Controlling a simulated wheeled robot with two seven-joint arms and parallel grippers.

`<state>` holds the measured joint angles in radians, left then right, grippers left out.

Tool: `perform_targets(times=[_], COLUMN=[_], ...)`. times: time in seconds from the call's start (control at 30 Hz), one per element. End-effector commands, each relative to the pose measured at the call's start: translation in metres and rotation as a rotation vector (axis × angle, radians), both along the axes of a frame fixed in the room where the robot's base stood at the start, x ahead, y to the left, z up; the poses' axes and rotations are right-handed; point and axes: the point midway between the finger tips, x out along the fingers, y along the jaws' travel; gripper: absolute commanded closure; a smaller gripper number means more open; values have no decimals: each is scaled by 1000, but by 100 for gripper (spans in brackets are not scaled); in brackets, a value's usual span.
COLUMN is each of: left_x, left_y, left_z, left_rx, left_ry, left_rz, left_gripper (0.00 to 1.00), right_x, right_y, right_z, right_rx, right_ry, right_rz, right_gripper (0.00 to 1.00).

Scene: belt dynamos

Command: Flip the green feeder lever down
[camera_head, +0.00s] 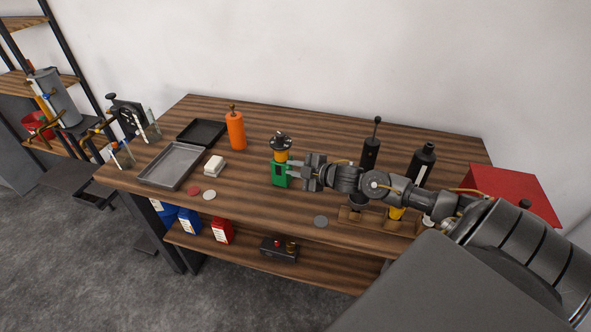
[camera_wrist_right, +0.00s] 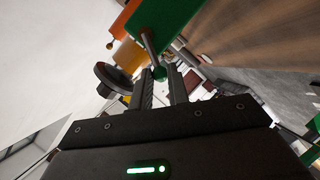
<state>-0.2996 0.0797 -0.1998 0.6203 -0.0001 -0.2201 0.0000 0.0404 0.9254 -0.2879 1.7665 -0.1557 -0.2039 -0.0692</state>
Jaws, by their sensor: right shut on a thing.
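The green feeder (camera_head: 281,176) stands near the middle of the table, with an orange section and a dark round top above its green body. In the right wrist view the green feeder body (camera_wrist_right: 180,22) is at the top. A thin grey lever (camera_wrist_right: 150,45) comes off it and ends in a green knob (camera_wrist_right: 159,73). My right gripper (camera_head: 294,170) reaches the feeder from the right. In the wrist view its fingertips (camera_wrist_right: 158,76) are closed on the green knob. The lever's tilt is hard to tell in the head view. My left gripper is not in view.
An orange bottle (camera_head: 236,131) stands behind and left of the feeder. Grey (camera_head: 171,181) and black (camera_head: 203,122) trays lie at the left, near a white block (camera_head: 214,164). Dark bottles (camera_head: 423,160) and a wooden rack (camera_head: 376,219) stand at the right, near my right arm.

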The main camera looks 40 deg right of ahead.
Motion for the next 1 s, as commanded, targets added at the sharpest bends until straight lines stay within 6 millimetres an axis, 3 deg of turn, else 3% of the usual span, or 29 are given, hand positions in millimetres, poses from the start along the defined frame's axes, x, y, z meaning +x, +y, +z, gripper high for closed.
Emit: perform_targets(times=[0.1,0.4,1.0], left_x=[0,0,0], left_y=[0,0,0], left_z=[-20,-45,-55], left_rx=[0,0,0], left_ry=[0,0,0], left_rz=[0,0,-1], left_gripper=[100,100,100], right_x=[-2,-3,-4], right_y=[3,6,7], right_z=[-12,-20,-20], right_rx=[-80,-239,-316], right_ry=[-46,-137,-182], right_rz=[1,2,2], right_gripper=[100,100,100])
